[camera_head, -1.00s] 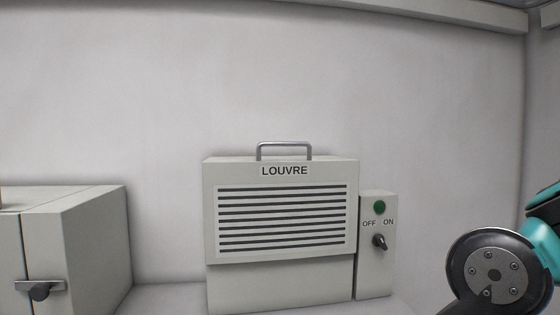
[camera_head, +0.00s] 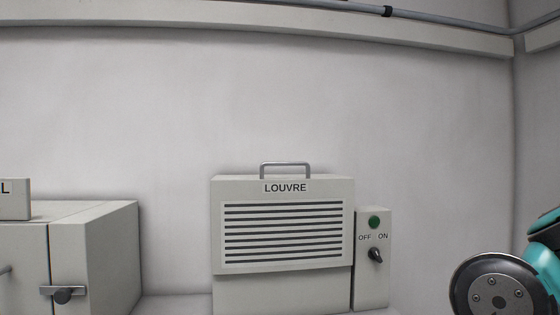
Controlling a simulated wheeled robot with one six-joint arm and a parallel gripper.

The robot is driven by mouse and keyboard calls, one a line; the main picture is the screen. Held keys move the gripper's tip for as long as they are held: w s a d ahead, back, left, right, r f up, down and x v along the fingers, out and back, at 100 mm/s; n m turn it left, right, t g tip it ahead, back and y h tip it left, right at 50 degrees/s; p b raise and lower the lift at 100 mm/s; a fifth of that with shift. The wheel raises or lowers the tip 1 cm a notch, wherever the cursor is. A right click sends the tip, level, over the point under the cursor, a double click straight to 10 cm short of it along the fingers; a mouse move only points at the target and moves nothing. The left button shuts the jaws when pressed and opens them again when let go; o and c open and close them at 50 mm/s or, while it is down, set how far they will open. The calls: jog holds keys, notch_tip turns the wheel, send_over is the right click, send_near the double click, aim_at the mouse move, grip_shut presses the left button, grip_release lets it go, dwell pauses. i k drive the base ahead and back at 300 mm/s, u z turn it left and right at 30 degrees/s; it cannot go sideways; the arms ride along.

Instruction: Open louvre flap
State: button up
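The louvre box (camera_head: 246,292) stands against the back wall in the camera_head view, marked LOUVRE. Its front flap (camera_head: 283,236) has several dark horizontal slats and sits flat against the box front. A grey bar handle (camera_head: 286,164) stands up from the top of the box. Part of my arm shows at the lower right edge, to the right of the louvre and apart from it. My gripper is not in view.
A control box (camera_head: 371,285) with a green button (camera_head: 374,222) and an OFF/ON knob (camera_head: 376,254) adjoins the louvre's right side. A grey cabinet (camera_head: 108,256) with a latch (camera_head: 62,294) stands at left. A pipe (camera_head: 440,18) runs along the wall top.

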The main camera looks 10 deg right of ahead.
aim_at(261, 225)
jog(key=u, duration=0.35)
jog(key=i, duration=0.9)
jog(key=z, duration=0.3)
